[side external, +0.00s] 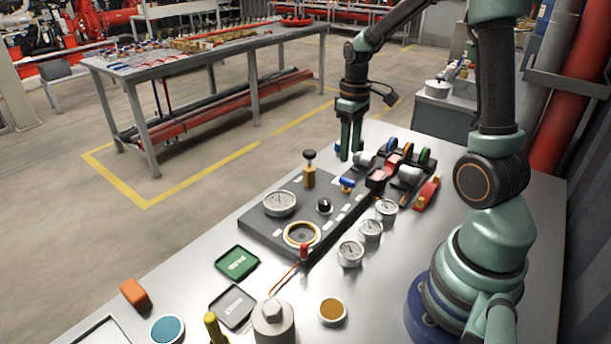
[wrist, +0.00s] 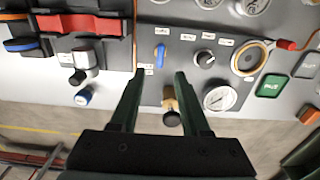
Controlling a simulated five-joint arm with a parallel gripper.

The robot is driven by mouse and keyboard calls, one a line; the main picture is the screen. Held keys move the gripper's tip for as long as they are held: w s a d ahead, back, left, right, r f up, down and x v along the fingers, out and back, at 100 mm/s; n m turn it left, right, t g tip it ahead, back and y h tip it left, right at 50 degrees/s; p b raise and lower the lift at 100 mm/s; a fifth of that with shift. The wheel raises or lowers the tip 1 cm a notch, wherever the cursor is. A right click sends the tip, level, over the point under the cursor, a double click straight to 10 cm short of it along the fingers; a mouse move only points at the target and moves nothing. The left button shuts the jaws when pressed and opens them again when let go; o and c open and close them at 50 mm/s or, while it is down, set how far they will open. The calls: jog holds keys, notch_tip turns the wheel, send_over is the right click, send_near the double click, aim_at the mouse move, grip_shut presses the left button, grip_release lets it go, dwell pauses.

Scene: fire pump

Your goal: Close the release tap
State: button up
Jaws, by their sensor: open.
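A dark control panel (side external: 262,236) lies on the metal table. A small blue tap handle (side external: 347,184) sits on it near the far right side; no readable label confirms it as the release tap. In the wrist view the blue tap (wrist: 160,52) lies just beyond the fingertips, between their lines, its handle pointing roughly toward my gripper. My gripper (side external: 350,152) is open, fingers down, beyond the panel's far edge; in the wrist view the gap between its fingers (wrist: 158,76) is empty. A brass plunger with a black knob (wrist: 171,105) shows between the fingers, apparently below them.
The panel also bears a gauge (side external: 280,203), a black knob (side external: 324,205) and a brass ring (side external: 302,234). Red and black pump parts (side external: 395,165) stand right of the panel. Loose gauges (side external: 350,253) lie before it. A blue-capped part (wrist: 83,96) lies left of the fingers.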

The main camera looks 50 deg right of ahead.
aim_at(347, 179)
notch_tip(347, 179, down, 8)
jog(key=shift+f, duration=0.1)
dwell(0.4)
grip_shut()
